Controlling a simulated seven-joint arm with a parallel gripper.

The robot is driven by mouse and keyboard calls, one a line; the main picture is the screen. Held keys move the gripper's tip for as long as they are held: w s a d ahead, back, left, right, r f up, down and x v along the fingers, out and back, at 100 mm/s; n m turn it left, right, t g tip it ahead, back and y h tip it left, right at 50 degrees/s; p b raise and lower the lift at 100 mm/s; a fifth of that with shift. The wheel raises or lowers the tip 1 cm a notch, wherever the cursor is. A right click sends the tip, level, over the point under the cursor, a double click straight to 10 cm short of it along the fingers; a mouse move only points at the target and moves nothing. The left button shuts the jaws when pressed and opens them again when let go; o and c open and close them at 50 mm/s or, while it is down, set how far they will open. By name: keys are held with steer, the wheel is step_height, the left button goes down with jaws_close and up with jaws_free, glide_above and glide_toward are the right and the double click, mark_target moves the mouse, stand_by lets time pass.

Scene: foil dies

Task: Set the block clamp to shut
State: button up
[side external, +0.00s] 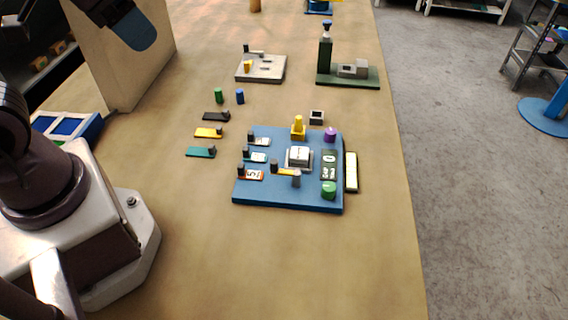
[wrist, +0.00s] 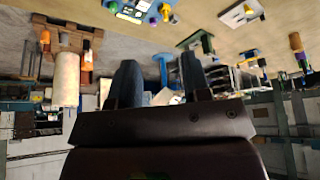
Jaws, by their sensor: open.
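A blue board (side external: 270,195) lies on the tan table in the side view. Near its middle sits a pale block (side external: 298,156) on a grey base. An orange bar (side external: 285,171) with a dark post at one end and a grey post (side external: 296,179) at the other lies just in front of it. Which part is the block clamp, and whether it is shut, I cannot tell at this size. My gripper (wrist: 160,78) shows in the wrist view with its two dark blue fingers apart and nothing visible between them. It is away from the board, whose part shows at the top (wrist: 128,10).
The board also carries a purple knob (side external: 330,135), a green knob (side external: 328,190), a dark digit panel (side external: 329,165) and a yellow piece (side external: 298,128). A grey plate (side external: 262,70) and dark green stand (side external: 348,78) are behind. The table's front is clear.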

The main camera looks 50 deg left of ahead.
steer(key=w+d+f+n+g, duration=0.1)
steer(key=w+d+f+g, duration=0.3)
steer(key=w+f, duration=0.4)
steer(key=n+g, duration=0.1)
steer(key=n, duration=0.7)
glide_toward(274, 161)
step_height(274, 161, down, 10)
steer(key=shift+w+r, duration=0.1)
jaws_close()
